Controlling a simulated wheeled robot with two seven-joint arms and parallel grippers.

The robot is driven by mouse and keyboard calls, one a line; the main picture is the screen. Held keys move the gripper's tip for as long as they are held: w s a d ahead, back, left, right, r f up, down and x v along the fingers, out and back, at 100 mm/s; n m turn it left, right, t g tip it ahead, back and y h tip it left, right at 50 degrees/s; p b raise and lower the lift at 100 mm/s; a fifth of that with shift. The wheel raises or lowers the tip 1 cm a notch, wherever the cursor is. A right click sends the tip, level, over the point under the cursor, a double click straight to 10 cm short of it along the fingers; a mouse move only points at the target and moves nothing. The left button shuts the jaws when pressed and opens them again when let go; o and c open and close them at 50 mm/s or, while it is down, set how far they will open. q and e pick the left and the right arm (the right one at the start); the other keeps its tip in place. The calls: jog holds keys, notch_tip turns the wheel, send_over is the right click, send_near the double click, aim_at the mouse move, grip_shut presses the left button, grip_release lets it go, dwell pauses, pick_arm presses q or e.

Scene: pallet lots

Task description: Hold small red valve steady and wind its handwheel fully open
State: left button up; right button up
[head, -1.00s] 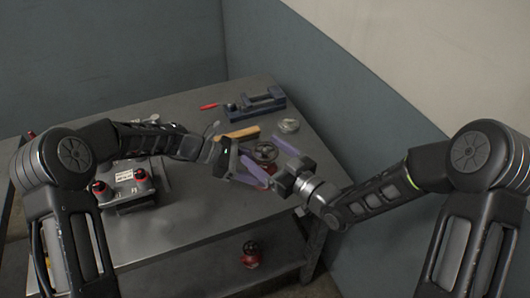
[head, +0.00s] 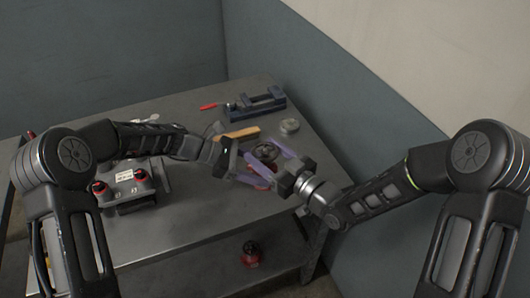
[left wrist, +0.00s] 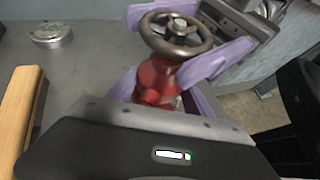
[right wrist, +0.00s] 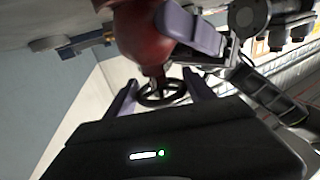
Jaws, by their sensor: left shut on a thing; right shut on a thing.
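The small red valve has a red body (left wrist: 157,82) and a dark round handwheel (left wrist: 177,34). In the head view the handwheel (head: 266,153) shows between my two grippers, with the body partly covered. My left gripper (head: 256,172) is shut on the valve body, its purple fingers on either side. My right gripper (head: 280,152) is shut on the handwheel from the other side. In the right wrist view the handwheel (right wrist: 162,93) lies between its fingers, below the red body (right wrist: 142,38). How far the wheel has turned is not visible.
A blue vise (head: 257,104) with a red handle stands at the back of the table (head: 205,215). A wooden-handled tool (head: 238,134) and a round tin (head: 290,126) lie nearby. A grey box with red knobs (head: 128,186) is at left. Another red item (head: 251,253) sits on the lower shelf.

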jog(key=shift+r+n+g+y, duration=0.1)
jog(key=shift+n+g+y, duration=0.4)
jog(key=shift+g+y, duration=0.1)
jog(key=shift+w, duration=0.1)
jog(key=n+g+y, duration=0.2)
jog(key=g, duration=0.1)
jog(key=n+g+y, duration=0.2)
jog(key=n+g, duration=0.1)
jog(key=g, duration=0.1)
jog(key=n+g, duration=0.3)
jog(key=g, duration=0.1)
jog(key=shift+y, duration=0.3)
jog(key=g, duration=0.1)
jog(key=n+g, duration=0.1)
jog(key=g, duration=0.1)
jog(key=shift+s+a+n, duration=0.2)
jog(key=shift+s+n, duration=0.05)
jog(key=shift+n, duration=0.05)
jog(key=shift+n+g, duration=0.3)
jog(key=shift+g, duration=0.1)
jog(key=shift+d, duration=0.1)
jog(key=o, duration=1.4)
jog(key=shift+w+d, duration=0.1)
jog(key=shift+c, duration=0.2)
